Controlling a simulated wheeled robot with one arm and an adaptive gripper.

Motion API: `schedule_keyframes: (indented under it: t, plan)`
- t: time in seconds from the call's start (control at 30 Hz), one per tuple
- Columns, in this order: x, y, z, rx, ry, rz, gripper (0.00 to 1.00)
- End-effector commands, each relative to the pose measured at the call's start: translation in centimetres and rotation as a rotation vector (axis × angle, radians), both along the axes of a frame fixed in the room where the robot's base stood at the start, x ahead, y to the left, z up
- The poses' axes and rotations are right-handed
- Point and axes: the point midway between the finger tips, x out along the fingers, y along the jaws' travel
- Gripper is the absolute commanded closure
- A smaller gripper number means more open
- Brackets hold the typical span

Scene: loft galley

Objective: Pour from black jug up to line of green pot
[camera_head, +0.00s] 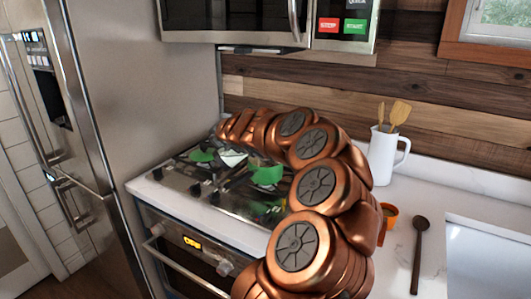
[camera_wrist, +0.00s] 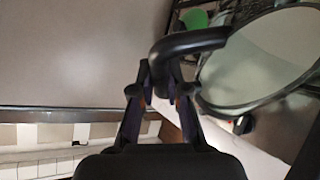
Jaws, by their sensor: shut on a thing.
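The black jug's handle (camera_wrist: 195,40) lies between the fingers of my gripper (camera_wrist: 160,84) in the wrist view. My gripper is shut on this handle. The jug's wide round mouth is right of the fingers, with a pale grey surface inside. A small green patch (camera_wrist: 193,19) shows beyond the handle. In the head view, several green patches show on the stove, the largest (camera_head: 266,175) near its middle. I cannot tell which belongs to the green pot, and its line is not visible. My arm hides my gripper in the head view.
The stove (camera_head: 170,184) stands beside the tall fridge (camera_head: 150,85), with a microwave (camera_head: 240,20) above. On the right counter are a white pitcher (camera_head: 382,160) of wooden utensils, an orange cup (camera_head: 390,211) and a dark spoon (camera_head: 417,260). A sink (camera_head: 485,265) lies at far right.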

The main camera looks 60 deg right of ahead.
Motion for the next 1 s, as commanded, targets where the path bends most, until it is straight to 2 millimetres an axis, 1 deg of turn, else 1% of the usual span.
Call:
schedule_keyframes:
  t: [0.1,1.0]
  plan:
    - [-0.04,-0.06,0.31,0.005,-0.007,0.001,1.00]
    - [-0.31,-0.37,0.98,0.045,-0.043,0.000,1.00]
